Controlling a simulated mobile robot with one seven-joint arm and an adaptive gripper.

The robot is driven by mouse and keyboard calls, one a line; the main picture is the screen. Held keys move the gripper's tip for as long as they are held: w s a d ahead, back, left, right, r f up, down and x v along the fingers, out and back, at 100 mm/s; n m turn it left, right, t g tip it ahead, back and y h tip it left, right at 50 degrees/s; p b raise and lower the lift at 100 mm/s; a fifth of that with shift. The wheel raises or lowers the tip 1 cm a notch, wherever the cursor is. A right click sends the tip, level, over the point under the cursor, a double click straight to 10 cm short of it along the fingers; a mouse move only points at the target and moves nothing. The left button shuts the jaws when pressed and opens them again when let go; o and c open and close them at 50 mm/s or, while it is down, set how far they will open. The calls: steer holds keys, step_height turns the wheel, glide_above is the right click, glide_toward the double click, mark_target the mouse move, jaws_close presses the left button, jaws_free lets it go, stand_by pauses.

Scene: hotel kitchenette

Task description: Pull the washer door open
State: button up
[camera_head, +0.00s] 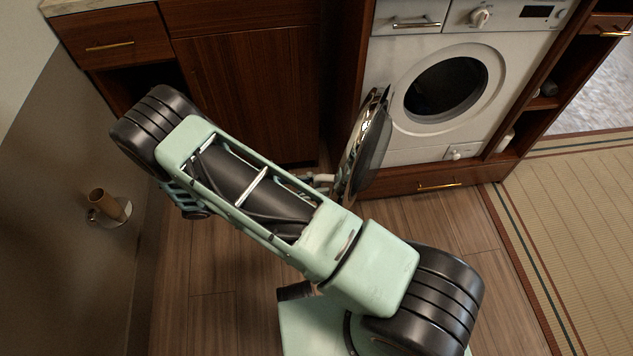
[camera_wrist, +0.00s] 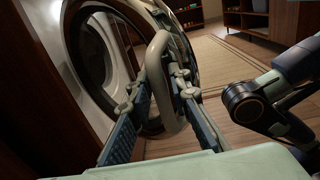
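The white washer (camera_head: 386,133) is built into the wooden cabinet at the upper right of the head view. Its round door (camera_head: 368,145) stands swung out to the left, seen nearly edge-on, and the dark drum opening (camera_head: 445,90) is exposed. In the wrist view, the drum opening shows at left and the door (camera_wrist: 188,52) to its right. A pale curved door handle (camera_wrist: 158,70) runs between the two fingers of my gripper (camera_wrist: 163,82). In the head view, my arm hides most of the gripper.
Wooden cabinets (camera_head: 235,95) stand left of the washer. A wall with a small cylindrical fixture (camera_head: 110,205) is at far left. Open shelves (camera_head: 540,103) are right of the washer. Wood floor (camera_head: 440,215) lies in front, with a woven mat (camera_head: 575,215) at right.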

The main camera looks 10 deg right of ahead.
steer(key=shift+w, duration=0.1)
steer(key=shift+a, duration=0.1)
steer(key=a, duration=1.1)
steer(key=shift+a, duration=0.4)
